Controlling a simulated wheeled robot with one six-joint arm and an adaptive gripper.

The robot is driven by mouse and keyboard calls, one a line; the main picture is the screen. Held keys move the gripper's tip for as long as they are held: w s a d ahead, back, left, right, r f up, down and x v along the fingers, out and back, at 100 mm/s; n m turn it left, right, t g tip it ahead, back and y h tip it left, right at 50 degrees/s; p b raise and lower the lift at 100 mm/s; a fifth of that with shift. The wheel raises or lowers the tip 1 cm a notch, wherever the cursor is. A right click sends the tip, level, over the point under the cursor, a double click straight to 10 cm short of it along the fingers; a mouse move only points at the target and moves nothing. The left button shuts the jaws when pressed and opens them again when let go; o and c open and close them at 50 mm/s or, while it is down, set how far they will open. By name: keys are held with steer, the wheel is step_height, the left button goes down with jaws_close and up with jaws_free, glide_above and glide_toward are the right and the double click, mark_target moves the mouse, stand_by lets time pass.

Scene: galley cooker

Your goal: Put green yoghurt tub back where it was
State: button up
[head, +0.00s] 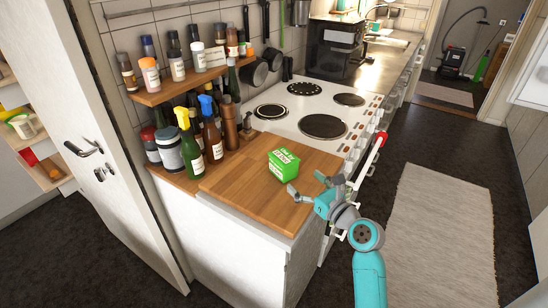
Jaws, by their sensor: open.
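The green yoghurt tub (284,164) is a small box-like tub with white lettering. It appears to rest on the wooden worktop (236,184) near the cooker's front left side. My gripper (307,184) is at the worktop's right edge, just to the right of and nearer than the tub. Its fingers are spread and nothing is between them. It looks apart from the tub, though the exact gap is hard to tell.
Several bottles and jars (170,150) crowd the worktop's back left, below a loaded spice shelf (180,85). The white cooker (283,112) adjoins behind. An open white door (95,120) stands left, beside shelves with food items (25,126). The front worktop is clear.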

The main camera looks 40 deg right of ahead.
mark_target(284, 160)
steer(key=w, duration=0.5)
steer(key=shift+w+d, duration=0.15)
steer(key=shift+w, duration=0.1)
steer(key=shift+w+d+r, duration=0.15)
steer(key=shift+w+d, duration=0.05)
steer(key=shift+w, duration=1.15)
steer(key=shift+w+d+r, duration=0.15)
steer(key=shift+w, duration=1.2)
steer(key=c, duration=1.6)
steer(key=shift+o, duration=0.2)
step_height(284, 160, up, 10)
